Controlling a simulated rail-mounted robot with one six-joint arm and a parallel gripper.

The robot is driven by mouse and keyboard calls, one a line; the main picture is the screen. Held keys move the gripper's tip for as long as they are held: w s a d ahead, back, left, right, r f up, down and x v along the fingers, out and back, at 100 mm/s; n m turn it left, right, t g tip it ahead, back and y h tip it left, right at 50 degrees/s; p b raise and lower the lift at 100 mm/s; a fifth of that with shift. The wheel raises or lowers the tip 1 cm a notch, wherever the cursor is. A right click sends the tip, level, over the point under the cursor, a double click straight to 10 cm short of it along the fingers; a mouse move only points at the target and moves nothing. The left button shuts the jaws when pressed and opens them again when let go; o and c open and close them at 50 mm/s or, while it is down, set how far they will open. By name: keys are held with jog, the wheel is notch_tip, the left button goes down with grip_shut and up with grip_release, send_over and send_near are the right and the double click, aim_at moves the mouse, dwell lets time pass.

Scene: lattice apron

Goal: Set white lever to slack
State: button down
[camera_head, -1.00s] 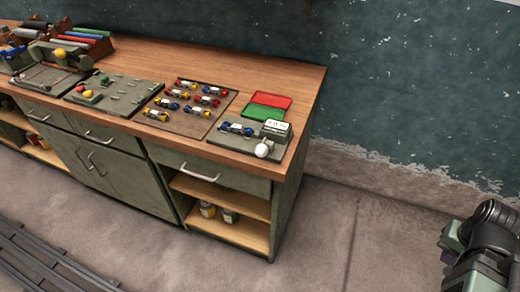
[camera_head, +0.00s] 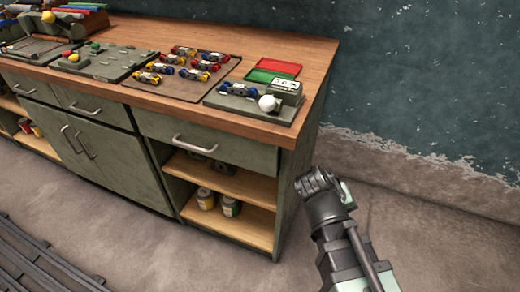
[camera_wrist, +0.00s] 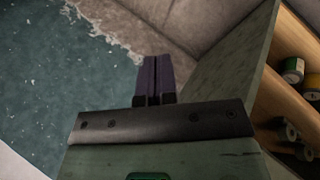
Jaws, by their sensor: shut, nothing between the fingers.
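The white lever shows as a round white knob (camera_head: 267,103) at the front of a grey device plate (camera_head: 245,108) on the right end of the workbench. A small white display box (camera_head: 287,90) with dark marks stands just behind the knob; its text is too small to read. The lever's shaft is hidden behind the knob. My gripper (camera_head: 312,181) is beside the bench's right end, lower than the benchtop and apart from the lever. In the wrist view my gripper's fingers (camera_wrist: 153,78) are together with nothing between them.
Red (camera_head: 278,67) and green (camera_head: 272,77) trays lie behind the device. A board (camera_head: 181,98) with several coloured cartridge-like pieces is to its left. Open shelves with cans (camera_head: 206,198) are below.

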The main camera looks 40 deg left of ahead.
jog(key=s+a+n+t+y+b, duration=0.1)
jog(key=s+a+n+t+b, duration=0.3)
jog(key=a, duration=0.4)
jog(key=s+a+n+t+y+b, duration=0.1)
jog(key=s+a+t+b, duration=0.35)
jog(key=a+t, duration=0.2)
jog(key=s+a+r+n+t+y, duration=0.1)
jog(key=s+a+r+t+y, duration=0.1)
jog(key=r, duration=0.4)
jog(key=s+a+r+n+t+y, duration=0.2)
jog(key=s+a+r+t+y, duration=0.1)
jog(key=s+a+r+t, duration=0.2)
jog(key=shift+s+a+r+t+b, duration=0.15)
jog(key=shift+s+r+t+b, duration=0.4)
jog(key=shift+t, duration=0.4)
jog(key=shift+r, duration=0.15)
jog(key=p, duration=0.8)
send_near(272, 103)
jog(key=w+a+r, duration=0.2)
jog(key=w, duration=0.2)
jog(key=shift+w+a+r, duration=0.15)
jog(key=shift+w+r, duration=0.05)
jog(key=shift+w, duration=0.2)
jog(key=shift+r+p, duration=0.1)
jog(key=shift+p, duration=0.2)
